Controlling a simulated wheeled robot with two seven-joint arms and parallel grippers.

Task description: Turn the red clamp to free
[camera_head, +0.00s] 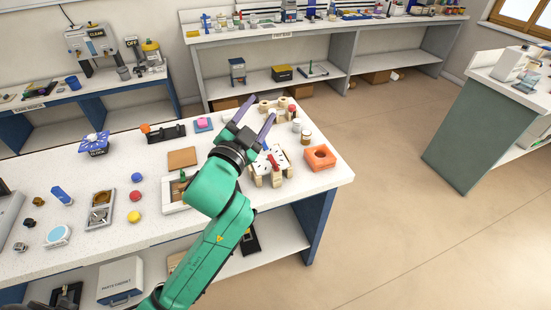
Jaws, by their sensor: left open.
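A small red part, seemingly the red clamp (274,162), shows on a white plate with wooden blocks (284,170) near the right end of the speckled white bench. My left gripper (262,106) has two purple fingers spread apart with nothing between them. It is above the bench, just up and left of the red part in the picture, apart from it as far as I can tell. My wrist and green arm hide part of the plate's left side. The red part is too small to read how it is turned. My right gripper is not in view.
An orange block with a round hole (320,157) stands right of the plate. Small jars (305,136) and wooden rolls (265,107) stand behind. A wooden board (182,158) and coloured knobs (135,196) lie left. Open floor (400,200) lies right of the bench.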

